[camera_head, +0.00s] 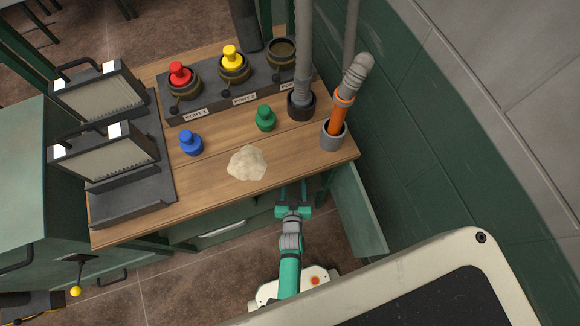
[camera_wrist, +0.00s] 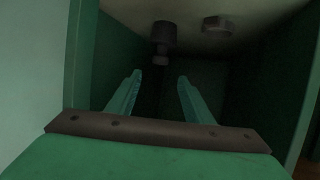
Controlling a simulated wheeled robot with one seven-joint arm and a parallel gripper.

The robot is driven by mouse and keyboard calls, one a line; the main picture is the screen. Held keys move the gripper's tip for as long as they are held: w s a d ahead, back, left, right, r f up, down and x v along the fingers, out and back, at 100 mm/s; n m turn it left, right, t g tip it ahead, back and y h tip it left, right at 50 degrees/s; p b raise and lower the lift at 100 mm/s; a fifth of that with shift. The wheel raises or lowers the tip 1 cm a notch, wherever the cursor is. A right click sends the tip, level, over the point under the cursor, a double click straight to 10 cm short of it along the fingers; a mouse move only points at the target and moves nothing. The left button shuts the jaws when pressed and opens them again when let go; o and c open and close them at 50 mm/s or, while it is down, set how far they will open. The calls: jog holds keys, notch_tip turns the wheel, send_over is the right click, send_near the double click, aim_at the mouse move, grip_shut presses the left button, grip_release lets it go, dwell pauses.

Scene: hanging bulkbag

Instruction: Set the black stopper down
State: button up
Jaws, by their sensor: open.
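My gripper (camera_head: 293,185) is low in front of the workbench, with its fingers reaching in under the edge of the bench top. In the wrist view my gripper (camera_wrist: 159,76) is open, with nothing between its fingers. A dark stopper (camera_wrist: 164,36) with a narrower knobbed end is just beyond the fingertips, its wide end against a pale surface at the top of that picture. It looks apart from the fingers. A dark hexagonal piece (camera_wrist: 218,26) is on the same surface to its right. The dark stopper is hidden in the head view.
The bench top (camera_head: 205,215) holds a blue stopper (camera_head: 190,142), a green stopper (camera_head: 265,118) and a pale powder heap (camera_head: 247,163). Red (camera_head: 180,74) and yellow (camera_head: 232,58) stoppers sit in ports behind. An open green door (camera_head: 358,212) stands right of my gripper.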

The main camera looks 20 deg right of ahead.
jog(key=s+a+r+n+t+y, duration=0.1)
jog(key=s+a+r+n+y, duration=0.1)
jog(key=s+a+r, duration=0.9)
jog(key=s+a+r+y, duration=0.1)
jog(key=s+r, duration=0.2)
jog(key=r, duration=0.4)
jog(key=s+a+r+n+t+y, duration=0.1)
jog(key=s+r, duration=0.2)
jog(key=r, duration=0.4)
jog(key=s+a+r+n+y, duration=0.1)
jog(key=s+r, duration=0.3)
jog(key=r, duration=0.3)
jog(key=shift+r, duration=0.3)
